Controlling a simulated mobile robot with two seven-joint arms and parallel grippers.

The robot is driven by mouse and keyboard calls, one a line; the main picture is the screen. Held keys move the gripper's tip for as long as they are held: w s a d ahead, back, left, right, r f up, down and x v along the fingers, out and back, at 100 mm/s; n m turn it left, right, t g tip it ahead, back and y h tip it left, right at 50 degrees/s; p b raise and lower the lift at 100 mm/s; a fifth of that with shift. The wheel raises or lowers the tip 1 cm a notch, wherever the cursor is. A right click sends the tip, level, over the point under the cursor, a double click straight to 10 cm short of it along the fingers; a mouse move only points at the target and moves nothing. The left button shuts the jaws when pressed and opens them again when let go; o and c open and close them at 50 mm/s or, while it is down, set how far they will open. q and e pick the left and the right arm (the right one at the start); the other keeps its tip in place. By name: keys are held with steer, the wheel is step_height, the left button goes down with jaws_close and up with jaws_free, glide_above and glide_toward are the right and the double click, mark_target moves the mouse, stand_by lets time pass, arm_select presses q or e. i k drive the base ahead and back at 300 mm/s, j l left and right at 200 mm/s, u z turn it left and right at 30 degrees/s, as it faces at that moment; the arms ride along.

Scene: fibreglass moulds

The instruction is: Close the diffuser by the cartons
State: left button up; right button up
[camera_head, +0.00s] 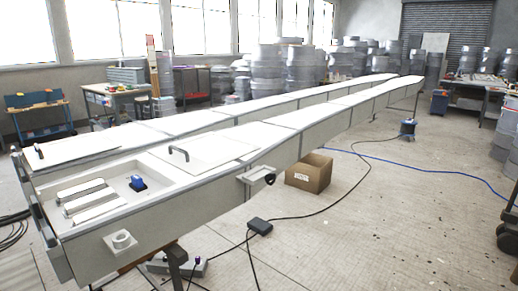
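No part that I can surely identify as the diffuser shows. A pale box-like fitting (256,180) with a black round end (270,179) sticks out from that mould's side, just left of the carton. I cannot tell whether it is the diffuser or whether it is open. Neither of my grippers is in view.
An open recess at the mould's near end holds pale bars (84,193) and a blue item (137,183). A black box (260,226) and cables lie on the floor. A second long mould (200,121) runs behind. The floor at right is mostly clear.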

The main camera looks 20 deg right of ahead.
mark_target(197, 155)
steer(key=z, duration=0.25)
steer(key=i+l+u, duration=0.1)
steer(key=l, duration=0.25)
steer(key=i+l+u, duration=0.1)
steer(key=l, duration=0.25)
steer(key=i+l+u, duration=0.1)
steer(key=i+l, duration=0.15)
steer(key=i+l+u, duration=0.1)
steer(key=l, duration=0.35)
steer(key=i+l+u, duration=0.1)
steer(key=l, duration=0.25)
steer(key=i+l+u, duration=0.1)
steer(key=l, duration=0.3)
